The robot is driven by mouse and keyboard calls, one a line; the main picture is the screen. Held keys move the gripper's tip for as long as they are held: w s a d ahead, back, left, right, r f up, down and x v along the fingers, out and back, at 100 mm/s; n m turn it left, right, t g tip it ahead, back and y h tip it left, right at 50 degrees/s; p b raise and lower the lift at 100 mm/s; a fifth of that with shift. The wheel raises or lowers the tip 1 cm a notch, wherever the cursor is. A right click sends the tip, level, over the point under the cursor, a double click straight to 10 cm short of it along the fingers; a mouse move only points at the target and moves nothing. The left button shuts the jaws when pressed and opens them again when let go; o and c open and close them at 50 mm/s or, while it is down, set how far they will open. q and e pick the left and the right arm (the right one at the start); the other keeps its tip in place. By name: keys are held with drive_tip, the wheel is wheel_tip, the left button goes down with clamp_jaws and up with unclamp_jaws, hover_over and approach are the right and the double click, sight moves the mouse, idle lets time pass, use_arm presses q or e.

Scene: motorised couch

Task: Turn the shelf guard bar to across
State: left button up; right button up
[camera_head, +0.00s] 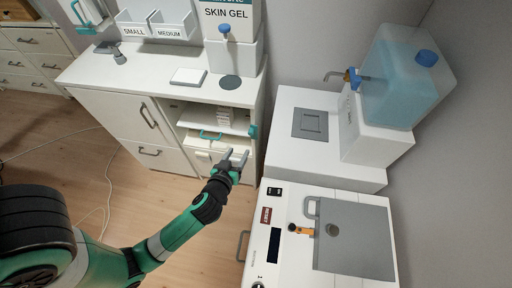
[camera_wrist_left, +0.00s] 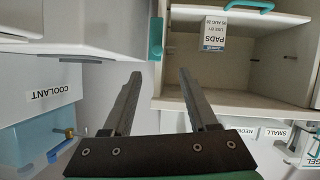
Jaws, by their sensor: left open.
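The shelf guard bar appears to be the short teal bar (camera_head: 252,131) at the right edge of the cabinet's open shelf. In the left wrist view the teal bar (camera_wrist_left: 156,38) stands lengthwise at the edge of the opening, ahead of the fingertips and roughly between them. It does not lie across the opening. My left gripper (camera_head: 234,156) is open and empty in front of the cabinet, just below the bar. Its two grey fingers (camera_wrist_left: 160,78) show apart in the left wrist view, with a gap to the bar. My right gripper is not in view.
The white cabinet (camera_head: 160,92) has an open shelf with a teal handle (camera_head: 210,135). A PADS label (camera_wrist_left: 213,36) shows inside. A white unit (camera_head: 300,165) with a blue coolant tank (camera_head: 400,85) stands to the right. The floor (camera_head: 130,195) at left is mostly clear.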

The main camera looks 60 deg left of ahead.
sight(250, 134)
use_arm(q)
drive_tip(key=b+x, duration=0.2)
drive_tip(key=x, duration=0.9)
drive_tip(key=shift+w+b, duration=0.25)
drive_tip(key=shift+b, duration=0.15)
drive_tip(key=shift+w+a, duration=0.25)
drive_tip(key=shift+a, duration=0.05)
clamp_jaws()
idle(0.6)
